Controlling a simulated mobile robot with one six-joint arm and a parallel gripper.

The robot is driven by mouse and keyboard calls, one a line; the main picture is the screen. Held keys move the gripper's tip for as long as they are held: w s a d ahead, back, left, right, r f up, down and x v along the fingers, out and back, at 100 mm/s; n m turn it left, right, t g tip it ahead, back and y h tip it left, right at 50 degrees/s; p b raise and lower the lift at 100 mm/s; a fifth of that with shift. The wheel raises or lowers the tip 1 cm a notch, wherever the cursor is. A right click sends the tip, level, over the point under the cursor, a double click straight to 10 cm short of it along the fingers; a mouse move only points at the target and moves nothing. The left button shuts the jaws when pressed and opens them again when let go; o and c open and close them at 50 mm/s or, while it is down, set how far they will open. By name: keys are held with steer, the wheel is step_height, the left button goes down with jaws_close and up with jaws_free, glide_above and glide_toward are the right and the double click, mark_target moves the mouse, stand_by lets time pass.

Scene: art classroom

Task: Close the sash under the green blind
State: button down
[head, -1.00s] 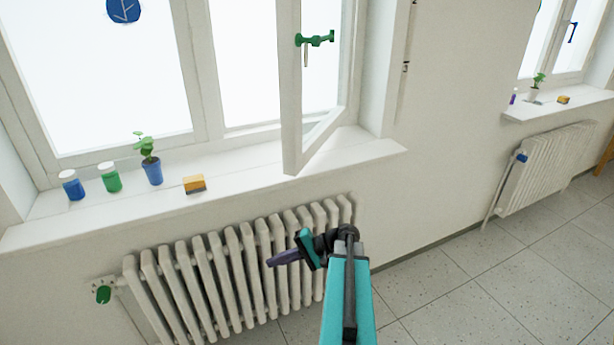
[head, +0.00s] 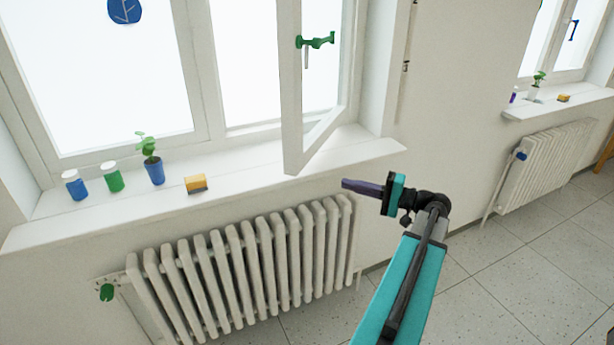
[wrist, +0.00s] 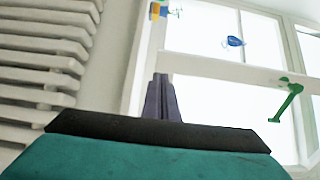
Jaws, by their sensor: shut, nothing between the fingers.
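The open sash (head: 291,90) stands swung inward over the sill at the near window in the head view, with a green handle (head: 316,41) on it. The green handle also shows at the right of the wrist view (wrist: 288,98). The top of the window is out of the head view, so no green blind shows there. My gripper (head: 345,184) is shut and empty, its purple fingers pointing left. In the picture it is below and right of the sash's lower corner, in front of the wall under the sill. The fingers also show in the wrist view (wrist: 161,90).
On the sill (head: 240,182) stand a blue jar (head: 75,188), a green jar (head: 112,180), a potted plant (head: 154,172) and a yellow-orange block (head: 196,184). A radiator (head: 250,265) is below. A second window with its own radiator (head: 545,165) is at right.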

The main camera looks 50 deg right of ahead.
mark_target(299, 173)
steer(key=shift+w, duration=0.1)
steer(key=p+x, duration=0.4)
steer(key=x, duration=0.8)
steer(key=shift+w+a+r, duration=0.1)
steer(key=shift+w+a, duration=0.1)
steer(key=shift+w, duration=0.15)
steer(key=shift+w+a+p, duration=0.2)
steer(key=shift+w+p, duration=0.15)
steer(key=shift+w, duration=0.15)
